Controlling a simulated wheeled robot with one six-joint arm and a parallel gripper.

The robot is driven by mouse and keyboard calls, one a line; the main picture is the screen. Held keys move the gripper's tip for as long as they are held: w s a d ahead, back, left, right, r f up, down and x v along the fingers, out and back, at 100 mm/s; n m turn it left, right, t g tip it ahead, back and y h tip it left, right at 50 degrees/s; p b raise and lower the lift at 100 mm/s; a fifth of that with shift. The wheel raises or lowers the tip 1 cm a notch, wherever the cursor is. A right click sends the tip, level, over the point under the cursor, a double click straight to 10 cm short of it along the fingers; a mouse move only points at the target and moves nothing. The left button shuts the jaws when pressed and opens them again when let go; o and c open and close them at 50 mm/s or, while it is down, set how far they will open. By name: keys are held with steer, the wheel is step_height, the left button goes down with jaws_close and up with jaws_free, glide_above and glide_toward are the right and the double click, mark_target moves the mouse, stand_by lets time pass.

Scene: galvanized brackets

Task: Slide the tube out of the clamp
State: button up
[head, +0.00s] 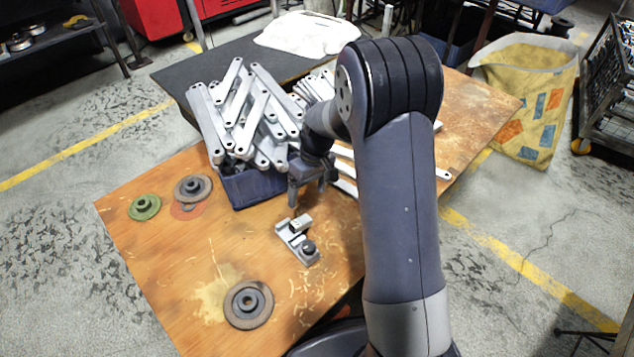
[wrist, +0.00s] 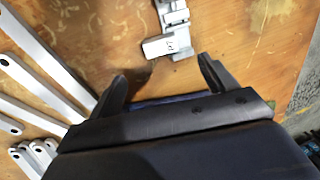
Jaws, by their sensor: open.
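A small grey metal clamp (head: 290,236) lies on the wooden table, with a pale block at its far end and a dark round knob-like part (head: 308,248) at its near end. In the wrist view the clamp (wrist: 175,17) is at the top, partly cut off by the frame edge. A pale squared piece (wrist: 160,47) sticks out of its end towards my gripper. I cannot tell for certain which part is the tube. My gripper (head: 308,196) is open and empty, just beyond the clamp's far end. Its two fingers (wrist: 161,69) show apart, with the pale piece ahead of the gap.
A blue bin (head: 252,190) heaped with galvanized brackets (head: 245,105) stands left of my gripper. More brackets lie behind my arm. Flanged discs (head: 248,304) (head: 193,188) and a green one (head: 144,207) rest on the table (head: 150,265).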

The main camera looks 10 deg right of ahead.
mark_target(302, 221)
stand_by(0.3)
steer(key=b+x, duration=0.3)
steer(key=x, duration=0.7)
steer(key=shift+s+a+f, duration=0.1)
steer(key=shift+f, duration=0.3)
steer(key=shift+c, duration=0.2)
steer(key=c, duration=1)
